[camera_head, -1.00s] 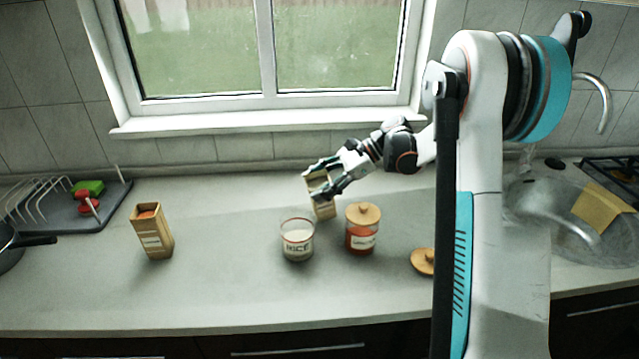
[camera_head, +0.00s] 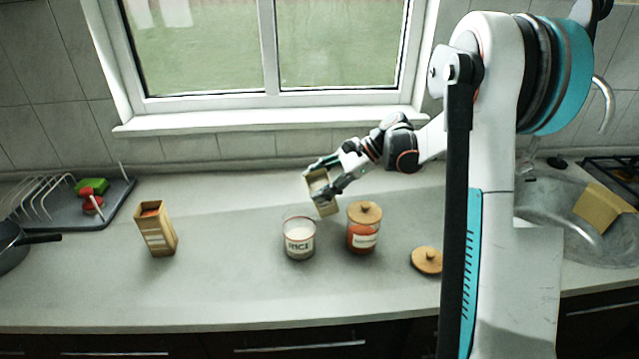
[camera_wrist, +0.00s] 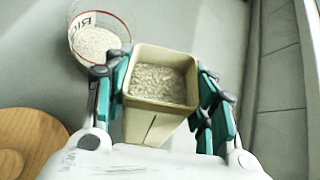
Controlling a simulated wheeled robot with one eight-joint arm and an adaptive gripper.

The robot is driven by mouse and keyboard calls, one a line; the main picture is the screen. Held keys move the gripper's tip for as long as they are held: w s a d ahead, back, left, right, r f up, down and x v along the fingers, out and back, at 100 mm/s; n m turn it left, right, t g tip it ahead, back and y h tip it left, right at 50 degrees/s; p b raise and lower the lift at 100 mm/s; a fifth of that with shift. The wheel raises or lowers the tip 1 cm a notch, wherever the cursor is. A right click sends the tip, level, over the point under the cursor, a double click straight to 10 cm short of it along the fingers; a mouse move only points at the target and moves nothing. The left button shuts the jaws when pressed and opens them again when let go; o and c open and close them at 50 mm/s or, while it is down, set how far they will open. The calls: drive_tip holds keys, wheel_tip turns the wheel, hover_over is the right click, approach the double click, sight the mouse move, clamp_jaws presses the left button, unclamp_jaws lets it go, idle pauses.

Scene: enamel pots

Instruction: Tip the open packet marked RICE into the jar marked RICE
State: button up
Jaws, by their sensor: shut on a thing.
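The open RICE packet (camera_head: 326,207) is a tan, square-mouthed box. My gripper (camera_head: 316,183) is shut on it, one finger on each side. In the wrist view the packet (camera_wrist: 150,128) shows pale grains inside, below its rim. The glass jar marked RICE (camera_head: 299,247) stands on the counter in front of the packet, slightly left. It has no lid and holds white grains; it also shows at the upper left of the wrist view (camera_wrist: 92,40). The packet is behind the jar, not over its mouth, and leans slightly. No grains are seen falling.
A lidded jar of orange contents (camera_head: 363,232) stands close to the right of the RICE jar. A loose wooden lid (camera_head: 427,261) lies farther right. Another open packet (camera_head: 155,230) stands at left, near a dish rack (camera_head: 100,205). The counter's front is clear.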

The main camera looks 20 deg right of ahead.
drive_tip(key=shift+s+a+r+t+h+p, duration=0.3)
drive_tip(key=shift+a+r+h+p, duration=0.1)
drive_tip(key=shift+r+p, duration=0.1)
idle(0.5)
drive_tip(key=shift+s+a+n+t+h+p, duration=0.4)
drive_tip(key=shift+s+a+n+h, duration=0.1)
drive_tip(key=shift+a+h, duration=0.1)
idle(0.6)
drive_tip(key=shift+s+a+r, duration=0.1)
drive_tip(key=shift+r, duration=0.05)
drive_tip(key=shift+s+a+r+n+t+h+p, duration=0.15)
drive_tip(key=shift+r+n+t+h+p, duration=0.2)
drive_tip(key=shift+h, duration=0.25)
drive_tip(key=shift+a+r+n+t+h+p, duration=0.1)
drive_tip(key=shift+n+t+h+p, duration=0.15)
drive_tip(key=shift+h+p, duration=0.25)
drive_tip(key=shift+s+a+r+n+t+h, duration=0.15)
drive_tip(key=shift+r+n+t+h, duration=0.15)
drive_tip(key=shift+t+h, duration=0.25)
drive_tip(key=shift+s+a+r+n+t+h, duration=0.1)
drive_tip(key=shift+a+r+n+t+h, duration=0.1)
drive_tip(key=shift+n+t+h, duration=0.35)
drive_tip(key=shift+s+a+f+n+t+h+b, duration=0.25)
drive_tip(key=shift+s+a+f+t+h+b, duration=0.2)
drive_tip(key=shift+s+a+f+h, duration=0.25)
idle(1.2)
